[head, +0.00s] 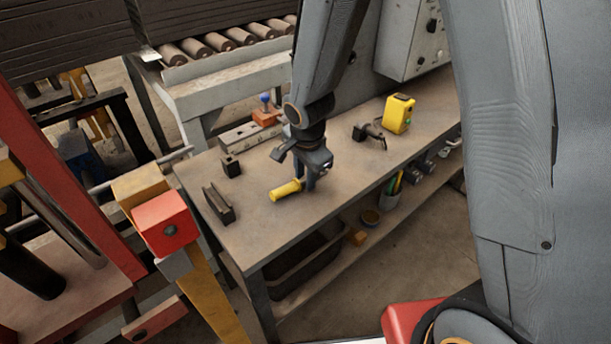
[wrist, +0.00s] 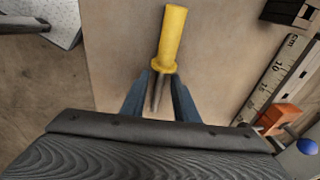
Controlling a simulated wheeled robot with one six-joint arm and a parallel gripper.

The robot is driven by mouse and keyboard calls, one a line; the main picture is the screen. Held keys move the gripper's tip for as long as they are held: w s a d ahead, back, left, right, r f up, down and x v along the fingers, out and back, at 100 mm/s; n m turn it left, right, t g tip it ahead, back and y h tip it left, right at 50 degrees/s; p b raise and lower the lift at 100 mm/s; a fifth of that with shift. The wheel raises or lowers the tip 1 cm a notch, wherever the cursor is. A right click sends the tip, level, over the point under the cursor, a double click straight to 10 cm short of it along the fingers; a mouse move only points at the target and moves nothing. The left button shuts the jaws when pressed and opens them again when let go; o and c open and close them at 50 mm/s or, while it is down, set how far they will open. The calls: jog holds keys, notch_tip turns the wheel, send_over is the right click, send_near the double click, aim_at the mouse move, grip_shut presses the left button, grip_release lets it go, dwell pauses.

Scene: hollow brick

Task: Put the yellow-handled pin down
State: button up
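The yellow-handled pin (head: 286,190) is at my gripper's fingertips over the workbench (head: 270,225), in the left half of its top. In the wrist view, its yellow handle (wrist: 172,38) points away from my gripper and its grey shaft lies between the two fingers. My gripper (wrist: 162,80) has a fingertip close against each side of the shaft, just below the handle's collar, and looks shut on it. In the head view, my gripper (head: 311,186) points down at the bench. I cannot tell whether the pin touches the bench top.
Two dark blocks (head: 231,166) (head: 218,204) stand left of the pin. A scale bar (wrist: 277,78) and an orange block with a blue knob (head: 266,115) lie behind. A dark tool (head: 369,134) and yellow device (head: 398,113) stand right. Bare bench lies in front of the pin.

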jog(key=shift+r, duration=0.2)
jog(key=shift+r, duration=0.3)
jog(key=v, duration=1.1)
jog(key=s+d+f+n+g, duration=0.2)
jog(key=s+d+n, duration=0.9)
jog(key=d, duration=0.3)
jog(key=shift+s+f+b, duration=0.25)
jog(key=shift+s+b, duration=0.15)
jog(key=shift+s, duration=0.5)
